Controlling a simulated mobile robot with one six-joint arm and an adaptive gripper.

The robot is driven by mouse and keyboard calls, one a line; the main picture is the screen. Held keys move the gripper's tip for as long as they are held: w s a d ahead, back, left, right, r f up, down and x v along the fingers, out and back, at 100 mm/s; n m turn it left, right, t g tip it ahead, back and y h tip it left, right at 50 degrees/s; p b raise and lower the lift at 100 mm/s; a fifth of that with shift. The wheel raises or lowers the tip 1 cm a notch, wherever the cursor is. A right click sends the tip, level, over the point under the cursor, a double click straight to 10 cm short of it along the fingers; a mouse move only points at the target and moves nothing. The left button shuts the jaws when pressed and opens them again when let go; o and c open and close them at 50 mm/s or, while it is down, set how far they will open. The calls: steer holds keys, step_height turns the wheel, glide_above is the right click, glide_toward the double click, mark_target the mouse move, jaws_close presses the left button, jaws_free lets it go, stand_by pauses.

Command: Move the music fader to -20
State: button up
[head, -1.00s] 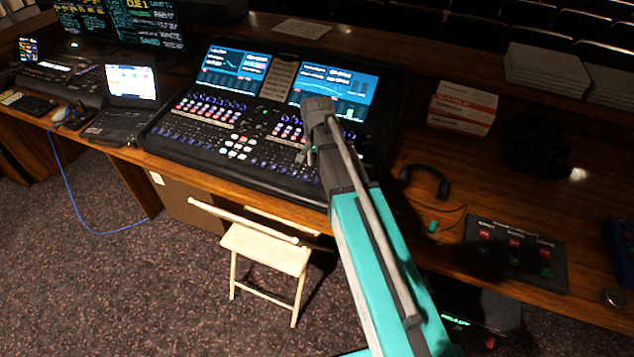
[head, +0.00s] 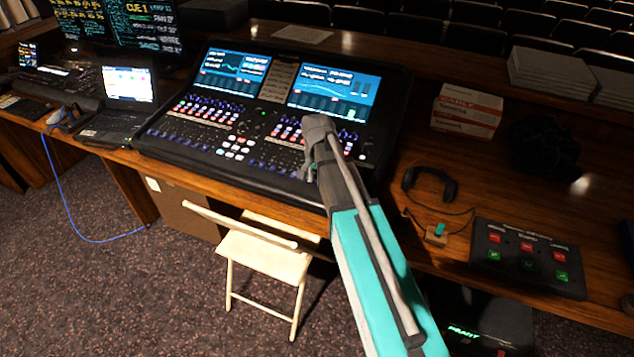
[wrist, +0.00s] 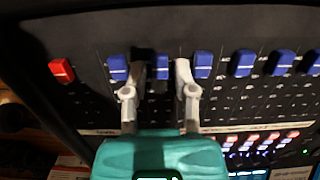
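The mixing desk (head: 225,172) stands on the wooden counter, with its two screens lit. In the wrist view a row of blue fader caps runs across the desk's black panel, with one red fader cap (wrist: 61,70) at the left end. My gripper (wrist: 160,58) is open, its two fingers either side of one blue fader cap (wrist: 161,70). A gap shows between this cap and each finger. Other blue caps (wrist: 118,67) (wrist: 203,66) sit just outside the fingers. The fader labels and scale are too small to read, so I cannot tell which is music. In the head view my gripper (head: 308,172) is over the desk's front right part.
A laptop (head: 122,100) stands left of the desk. Headphones (head: 430,185), a white and orange box (head: 466,110) and a panel of red and green buttons (head: 528,257) lie to the right. A folding chair (head: 262,252) stands in front.

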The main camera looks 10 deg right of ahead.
steer(key=shift+f, duration=0.15)
jaws_close()
stand_by(0.4)
steer(key=shift+w+d+r, duration=0.1)
steer(key=shift+w+d, duration=0.5)
steer(key=shift+w, duration=0.2)
steer(key=shift+w+d+r, duration=0.1)
steer(key=shift+w+d, duration=0.45)
steer(key=shift+w, duration=0.25)
jaws_free()
